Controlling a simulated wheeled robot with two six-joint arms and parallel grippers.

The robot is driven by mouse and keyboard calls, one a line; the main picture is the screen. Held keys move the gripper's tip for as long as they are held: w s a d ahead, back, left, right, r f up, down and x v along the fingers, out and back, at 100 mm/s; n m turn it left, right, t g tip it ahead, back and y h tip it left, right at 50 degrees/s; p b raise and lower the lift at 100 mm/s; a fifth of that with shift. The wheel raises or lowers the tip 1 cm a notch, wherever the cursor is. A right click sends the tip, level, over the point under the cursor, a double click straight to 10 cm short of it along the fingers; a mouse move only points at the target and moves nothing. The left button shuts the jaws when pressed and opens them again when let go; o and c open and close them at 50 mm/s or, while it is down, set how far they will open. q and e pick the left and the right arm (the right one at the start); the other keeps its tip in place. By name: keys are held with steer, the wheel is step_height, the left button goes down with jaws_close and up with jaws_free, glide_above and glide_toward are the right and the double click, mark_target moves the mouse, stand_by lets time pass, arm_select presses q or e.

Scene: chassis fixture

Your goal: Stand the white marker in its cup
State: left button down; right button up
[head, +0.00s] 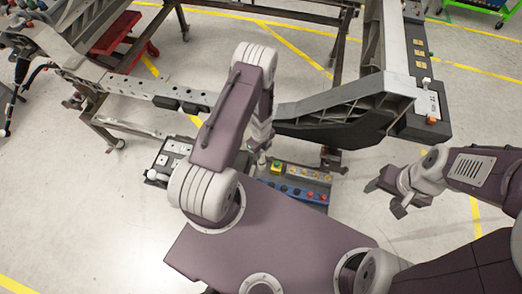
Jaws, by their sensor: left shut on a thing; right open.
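My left gripper (262,146) points down over the gap between two control panels in the middle of the head view. It is shut on a small white piece (262,158) that looks like the white marker; only a short part of it shows, and its tilt is hard to tell. I cannot make out the cup; my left arm covers part of the panels. My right gripper (397,205) is open and empty over the floor at the right, apart from the panels.
The right panel (302,176) carries a yellow button and several red and blue knobs. The left panel (168,160) has light plates and a white knob. A grey chassis frame (345,108) spans behind. A red stand (118,34) is at the back left.

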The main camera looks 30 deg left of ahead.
arm_select(q)
steer(key=shift+f+b, duration=1.3)
steer(key=shift+f, duration=0.25)
steer(key=c, duration=1.2)
jaws_free()
steer(key=shift+o, duration=0.2)
steer(key=shift+r, duration=0.1)
step_height(320, 180, up, 9)
steer(key=p, duration=0.9)
